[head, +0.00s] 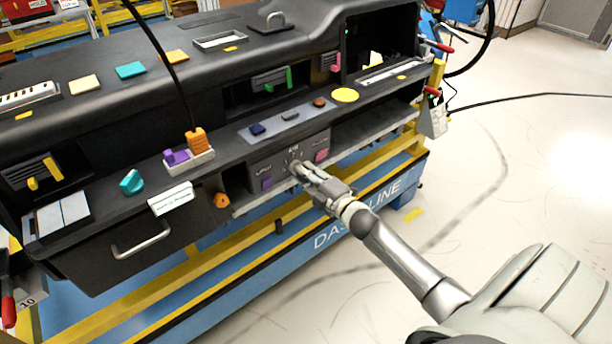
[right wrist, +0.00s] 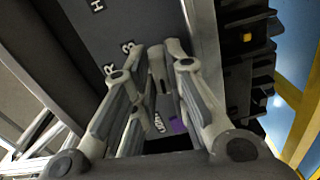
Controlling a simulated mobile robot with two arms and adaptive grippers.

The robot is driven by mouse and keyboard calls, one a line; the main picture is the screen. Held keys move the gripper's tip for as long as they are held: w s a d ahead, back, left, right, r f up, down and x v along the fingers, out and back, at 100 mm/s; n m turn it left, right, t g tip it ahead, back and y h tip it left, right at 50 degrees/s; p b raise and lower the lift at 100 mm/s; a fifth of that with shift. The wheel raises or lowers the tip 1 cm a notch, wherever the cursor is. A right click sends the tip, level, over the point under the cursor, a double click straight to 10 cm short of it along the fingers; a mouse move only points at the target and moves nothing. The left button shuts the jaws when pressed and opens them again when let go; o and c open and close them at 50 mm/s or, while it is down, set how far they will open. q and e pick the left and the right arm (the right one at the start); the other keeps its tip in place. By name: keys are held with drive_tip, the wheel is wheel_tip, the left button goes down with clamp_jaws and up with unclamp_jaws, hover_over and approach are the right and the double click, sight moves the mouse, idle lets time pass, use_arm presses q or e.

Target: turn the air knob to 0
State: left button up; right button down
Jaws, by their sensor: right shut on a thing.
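The grey control panel (head: 283,175) is set in the lower front of the dashboard module. It bears a purple button (head: 266,184) at its left and a pink button (head: 322,155) at its right. My right gripper (head: 298,168) is at the middle of this panel, shut on the air knob, which its fingers mostly cover. In the right wrist view the fingertips (right wrist: 163,52) are close together against the dark panel, with white markings beside them. The knob's pointer and setting cannot be read. My left gripper is not in view.
A drawer with a handle (head: 141,241) and an orange knob (head: 222,200) lie left of the panel. An open shelf (head: 372,127) is at its right. A yellow and blue stand (head: 350,215) carries the module. The floor at the right is clear.

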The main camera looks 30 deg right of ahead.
drive_tip(key=shift+n, duration=0.7)
drive_tip(key=c, duration=1.4)
unclamp_jaws()
drive_tip(key=shift+c, duration=0.2)
drive_tip(key=s, duration=1.2)
drive_tip(key=shift+d, duration=0.45)
